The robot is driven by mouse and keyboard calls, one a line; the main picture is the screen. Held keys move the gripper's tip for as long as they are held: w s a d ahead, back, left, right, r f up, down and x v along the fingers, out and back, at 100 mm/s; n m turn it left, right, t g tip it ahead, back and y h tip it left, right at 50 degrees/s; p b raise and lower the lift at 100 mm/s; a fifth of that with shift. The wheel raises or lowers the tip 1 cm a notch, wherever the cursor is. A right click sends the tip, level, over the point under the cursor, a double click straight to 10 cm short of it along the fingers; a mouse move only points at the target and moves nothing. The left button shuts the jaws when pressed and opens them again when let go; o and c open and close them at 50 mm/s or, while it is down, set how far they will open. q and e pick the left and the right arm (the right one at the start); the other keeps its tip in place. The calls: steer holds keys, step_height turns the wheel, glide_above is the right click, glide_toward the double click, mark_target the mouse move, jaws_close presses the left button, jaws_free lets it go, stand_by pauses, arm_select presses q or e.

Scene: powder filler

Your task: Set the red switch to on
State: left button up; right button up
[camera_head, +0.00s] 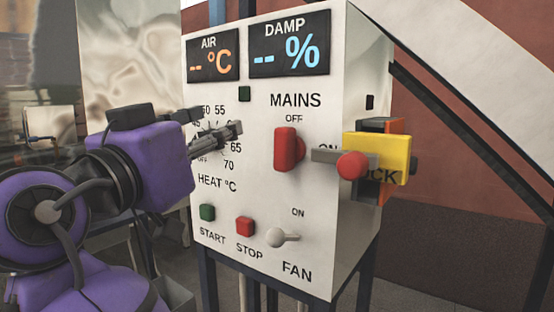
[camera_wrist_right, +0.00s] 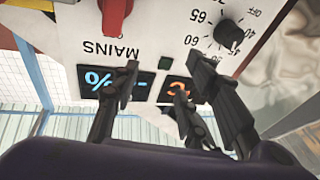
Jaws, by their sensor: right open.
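The red switch (camera_head: 288,149) is the MAINS handle on the white panel (camera_head: 262,185). It stands upright, in line with the OFF label above it. The ON label is to its right, partly covered by a grey bar. My right gripper (camera_head: 236,128) is in front of the HEAT dial, left of the switch and apart from it. In the right wrist view the gripper (camera_wrist_right: 160,75) has its fingers spread, with nothing between them. The switch (camera_wrist_right: 115,14) shows upside down at the top edge there. My left gripper is not in view.
A yellow lock block (camera_head: 383,157) with a red knob (camera_head: 352,165) and a grey bar (camera_head: 327,155) juts out at the panel's right edge. Below are a green START button (camera_head: 207,212), a red STOP button (camera_head: 245,226) and a FAN toggle (camera_head: 280,237). The HEAT dial (camera_wrist_right: 229,34) is close to my fingers.

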mark_target(279, 153)
steer(key=s+d+f+m+g+h, duration=0.2)
steer(key=d+f+m+g+h, duration=0.1)
steer(key=d+f+m, duration=0.15)
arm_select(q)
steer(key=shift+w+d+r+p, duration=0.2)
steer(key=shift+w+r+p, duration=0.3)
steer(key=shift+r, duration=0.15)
arm_select(e)
steer(key=shift+n+g, duration=0.25)
steer(key=shift+g, duration=0.05)
steer(key=x, duration=0.8)
steer(key=shift+s+d+r, duration=0.2)
steer(key=shift+d+r, duration=0.15)
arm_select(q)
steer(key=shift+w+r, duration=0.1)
arm_select(e)
jaws_close()
